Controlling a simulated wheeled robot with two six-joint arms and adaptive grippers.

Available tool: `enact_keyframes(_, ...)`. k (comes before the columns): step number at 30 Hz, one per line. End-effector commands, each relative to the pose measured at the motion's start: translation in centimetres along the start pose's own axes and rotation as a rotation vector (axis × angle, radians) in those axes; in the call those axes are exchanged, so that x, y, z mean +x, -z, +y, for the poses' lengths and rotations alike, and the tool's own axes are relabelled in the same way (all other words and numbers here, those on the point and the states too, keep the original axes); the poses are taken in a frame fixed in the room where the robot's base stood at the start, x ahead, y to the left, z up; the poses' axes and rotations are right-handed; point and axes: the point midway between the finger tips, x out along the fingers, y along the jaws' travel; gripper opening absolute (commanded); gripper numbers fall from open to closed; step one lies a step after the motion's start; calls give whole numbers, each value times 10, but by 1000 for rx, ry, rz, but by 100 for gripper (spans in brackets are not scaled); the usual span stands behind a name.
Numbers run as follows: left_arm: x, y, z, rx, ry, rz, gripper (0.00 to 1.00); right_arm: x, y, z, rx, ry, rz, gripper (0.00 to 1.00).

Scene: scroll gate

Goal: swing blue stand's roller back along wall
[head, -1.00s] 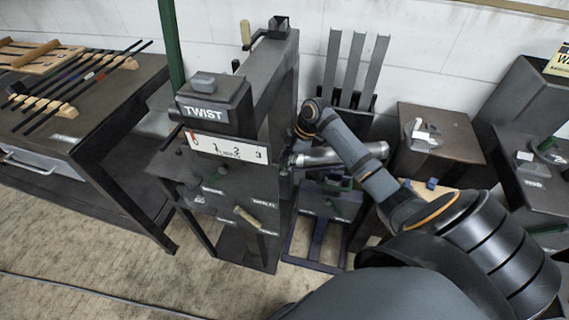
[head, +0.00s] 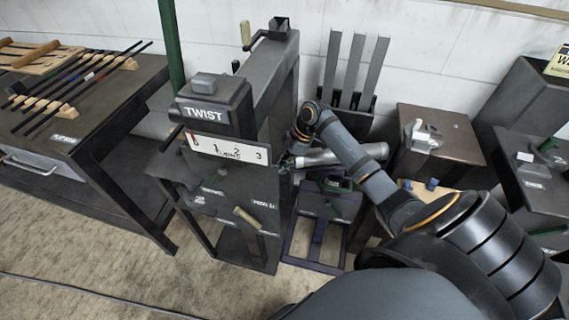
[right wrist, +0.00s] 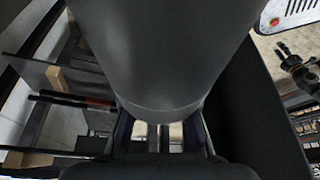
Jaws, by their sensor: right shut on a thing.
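The blue stand (head: 316,241) has a dark blue floor frame and stands just right of the TWIST cabinet. Its silver roller (head: 320,158) lies roughly level above the frame, from the cabinet's side toward the right. My forearm crosses in front of it and hides part. My right gripper (head: 288,163) is at the roller's left end, close to the cabinet, shut on it; the fingertips are mostly hidden. In the right wrist view a large grey rounded body fills the middle and hides the contact. My left gripper is not in view.
The TWIST cabinet (head: 206,112) stands tight on the left of the roller. A rack with upright grey slats (head: 352,72) is behind, against the white wall (head: 420,50). A dark box (head: 440,150) stands to the right. Open floor (head: 120,265) is at front left.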

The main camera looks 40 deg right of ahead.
Motion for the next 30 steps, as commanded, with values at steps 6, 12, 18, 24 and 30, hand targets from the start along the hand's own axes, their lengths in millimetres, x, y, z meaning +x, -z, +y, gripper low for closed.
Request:
enact_keyframes(6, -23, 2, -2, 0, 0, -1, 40, -7, -1, 39, 191, -78, 1, 0)
enact_keyframes(12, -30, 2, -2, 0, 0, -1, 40, -7, -11, 68, 344, -142, 0, 0)
enact_keyframes(18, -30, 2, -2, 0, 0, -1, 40, -6, -13, 73, 364, -154, 0, 0)
enact_keyframes(24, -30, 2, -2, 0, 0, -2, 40, -7, -13, 74, 363, -157, 0, 32)
enact_keyframes(30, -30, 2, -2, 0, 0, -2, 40, -6, -13, 72, 362, -154, 0, 45)
